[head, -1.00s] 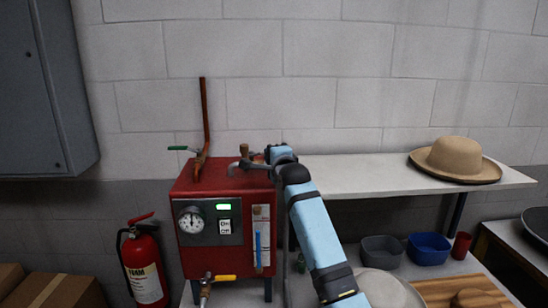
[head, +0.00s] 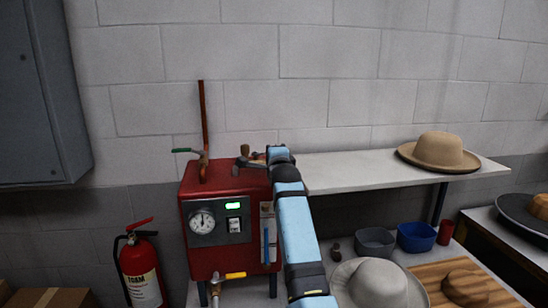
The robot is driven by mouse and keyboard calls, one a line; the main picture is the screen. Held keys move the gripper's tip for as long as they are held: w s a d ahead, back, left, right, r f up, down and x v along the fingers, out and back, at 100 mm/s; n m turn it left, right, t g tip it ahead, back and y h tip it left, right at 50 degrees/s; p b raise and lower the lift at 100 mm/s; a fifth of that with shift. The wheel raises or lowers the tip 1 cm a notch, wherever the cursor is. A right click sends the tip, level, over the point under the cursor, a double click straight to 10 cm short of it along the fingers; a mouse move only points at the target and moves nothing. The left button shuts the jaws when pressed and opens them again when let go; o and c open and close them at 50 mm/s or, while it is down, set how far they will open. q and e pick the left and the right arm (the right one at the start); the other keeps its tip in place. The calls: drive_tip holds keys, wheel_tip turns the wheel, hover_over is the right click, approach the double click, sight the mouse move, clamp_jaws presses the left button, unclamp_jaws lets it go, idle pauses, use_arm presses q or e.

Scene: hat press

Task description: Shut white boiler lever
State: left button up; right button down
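The red boiler (head: 225,180) stands left of centre, with a gauge, a green-lit panel and pipes. No white lever can be made out on it; my gripper and arm cover part of its top right. A green lever (head: 183,150) sits on the pipe at its top left, and a yellow lever (head: 236,275) at its lower front. My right gripper (head: 245,162) is at the boiler's top right, by the fittings there. Its fingers are small and dark, and I cannot tell if they are open or touching anything. My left gripper is not in view.
A white shelf (head: 385,172) right of the boiler bears a tan hat (head: 439,151). Below it are a grey bin (head: 375,242), a blue bin (head: 417,237), a red cup (head: 446,232) and a pale hat (head: 378,286). A fire extinguisher (head: 140,268) stands at left.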

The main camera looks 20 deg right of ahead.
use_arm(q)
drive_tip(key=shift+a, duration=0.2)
use_arm(e)
drive_tip(key=shift+a, duration=0.1)
drive_tip(key=c, duration=1.2)
unclamp_jaws()
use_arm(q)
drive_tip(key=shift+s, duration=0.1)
use_arm(e)
drive_tip(key=shift+s, duration=0.1)
